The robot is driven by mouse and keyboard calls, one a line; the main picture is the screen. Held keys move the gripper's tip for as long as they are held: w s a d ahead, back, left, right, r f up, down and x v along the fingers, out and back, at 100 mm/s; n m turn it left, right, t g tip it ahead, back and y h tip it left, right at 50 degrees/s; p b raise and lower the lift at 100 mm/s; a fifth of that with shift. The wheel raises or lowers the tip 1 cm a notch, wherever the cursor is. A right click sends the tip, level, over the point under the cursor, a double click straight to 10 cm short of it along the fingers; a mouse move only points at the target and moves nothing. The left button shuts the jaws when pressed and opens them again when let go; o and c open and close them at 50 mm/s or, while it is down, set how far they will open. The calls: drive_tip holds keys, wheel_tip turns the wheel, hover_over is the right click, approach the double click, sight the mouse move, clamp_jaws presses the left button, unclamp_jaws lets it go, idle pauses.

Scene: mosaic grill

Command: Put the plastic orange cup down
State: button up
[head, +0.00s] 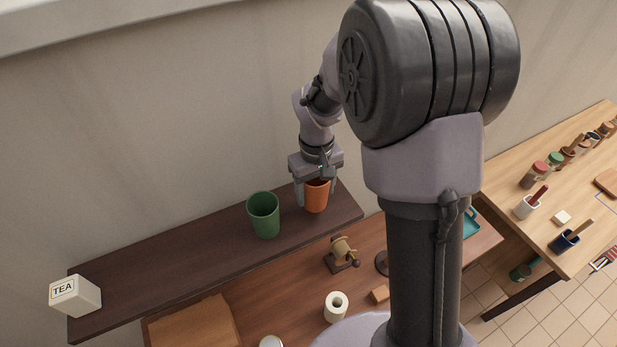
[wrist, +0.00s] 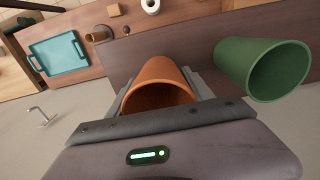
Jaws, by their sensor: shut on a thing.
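The plastic orange cup (head: 316,197) is upright at the right end of the dark shelf (head: 190,262). My gripper (head: 316,190) comes down over it from above, with a finger on either side. In the wrist view the orange cup (wrist: 158,84) sits between the two fingers of my gripper (wrist: 160,95), its rim towards the camera. My gripper is shut on the cup. The cup's base appears at the shelf surface, but I cannot tell whether it touches.
A green cup (head: 264,215) stands on the shelf just left of the orange cup. A white TEA box (head: 75,295) is at the shelf's far left end. The shelf between them is clear. A lower wooden table holds a paper roll (head: 336,306) and a teal tray (wrist: 58,54).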

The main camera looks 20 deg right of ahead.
drive_tip(key=shift+s+f, duration=0.1)
drive_tip(key=shift+f, duration=0.75)
drive_tip(key=shift+w+f, duration=0.2)
drive_tip(key=shift+f, duration=0.2)
drive_tip(key=shift+s, duration=0.1)
drive_tip(key=shift+f, duration=0.2)
drive_tip(key=o, duration=1.4)
drive_tip(key=shift+r, duration=0.1)
